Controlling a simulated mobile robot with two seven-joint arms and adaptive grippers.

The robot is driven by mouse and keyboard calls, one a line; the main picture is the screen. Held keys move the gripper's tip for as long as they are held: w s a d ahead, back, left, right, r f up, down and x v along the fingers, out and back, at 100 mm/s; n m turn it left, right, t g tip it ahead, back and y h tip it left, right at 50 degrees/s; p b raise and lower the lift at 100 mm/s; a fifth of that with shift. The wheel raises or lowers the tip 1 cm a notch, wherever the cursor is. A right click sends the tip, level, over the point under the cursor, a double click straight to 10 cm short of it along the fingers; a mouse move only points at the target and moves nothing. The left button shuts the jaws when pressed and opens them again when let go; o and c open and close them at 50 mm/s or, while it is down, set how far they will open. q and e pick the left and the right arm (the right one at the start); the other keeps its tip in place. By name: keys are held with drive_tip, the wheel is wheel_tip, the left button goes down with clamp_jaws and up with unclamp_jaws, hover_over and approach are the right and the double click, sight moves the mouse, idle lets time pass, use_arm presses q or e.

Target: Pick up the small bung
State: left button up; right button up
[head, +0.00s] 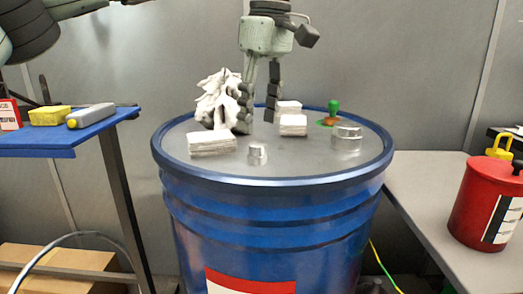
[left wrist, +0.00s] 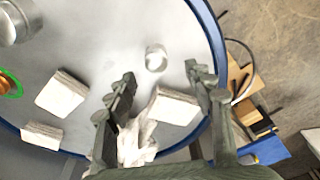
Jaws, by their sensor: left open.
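The small bung (head: 257,154) is a short silver metal cylinder standing on the grey top of the blue drum (head: 270,180), near its front edge. It also shows in the left wrist view (left wrist: 156,58), ahead of and between the fingers. My left gripper (head: 256,121) points down over the drum top, behind the bung in the head view. Its fingers (left wrist: 160,74) are apart with nothing held between them. A larger silver bung (head: 346,139) stands to the right. My right gripper is not in view.
A crumpled white cloth (head: 215,100) and a folded white pad (head: 212,143) lie left of the gripper. More white pads (head: 293,125) and a green-and-orange item (head: 333,112) are to the right. A blue shelf (head: 60,138) and a red can (head: 485,205) flank the drum.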

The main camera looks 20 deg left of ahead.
sight(258, 144)
use_arm(q)
drive_tip(key=f, duration=0.5)
drive_tip(key=shift+w+a, duration=0.25)
drive_tip(key=shift+w, duration=0.1)
drive_tip(key=shift+c, duration=0.5)
drive_tip(key=shift+r, duration=0.1)
drive_tip(key=c, duration=1)
drive_tip(key=shift+o, duration=0.2)
